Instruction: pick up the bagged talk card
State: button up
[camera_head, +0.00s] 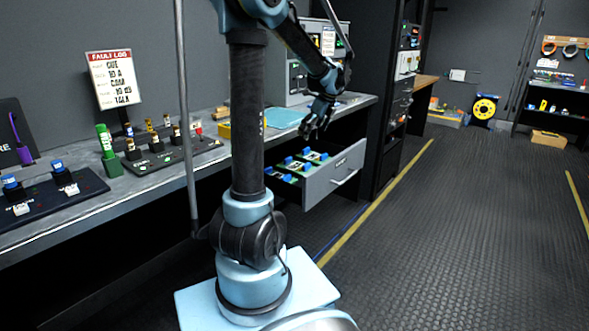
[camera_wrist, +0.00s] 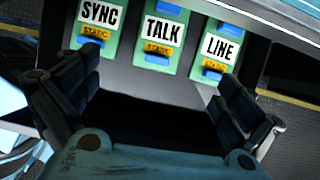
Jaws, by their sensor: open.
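The talk card (camera_wrist: 163,32) shows in the wrist view at upper middle. It is a green piece with a white TALK label, a yellow STATIC tag and blue parts at its ends. A SYNC card (camera_wrist: 98,14) lies to its left and a LINE card (camera_wrist: 217,47) to its right. In the head view, the cards lie in the open drawer (camera_head: 332,178), their labels too small to read. My gripper (camera_head: 317,126) is open and empty above the drawer. In the wrist view its fingers (camera_wrist: 160,90) stand apart, below and short of the talk card.
The worktop (camera_head: 150,178) above the drawer holds a fault log sign (camera_head: 113,79), black switch panels and a light blue mat (camera_head: 285,118). A dark equipment rack (camera_head: 385,90) stands right of the drawer. The floor (camera_head: 450,230) to the right is clear.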

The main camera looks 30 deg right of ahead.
send_near(299, 167)
jog(key=shift+w+a+f, duration=0.2)
jog(key=shift+w+f, duration=0.15)
jog(key=shift+f, duration=0.15)
jog(key=shift+w+a+f, duration=0.2)
jog(key=shift+w+f, duration=0.1)
jog(key=shift+f, duration=0.25)
jog(key=shift+s+x, duration=0.15)
jog(key=shift+x, duration=1.2)
jog(key=shift+s+x, duration=0.15)
jog(key=shift+x, duration=1.2)
jog(key=shift+d+f, duration=0.15)
jog(key=shift+d, duration=0.05)
jog(key=c, duration=1.1)
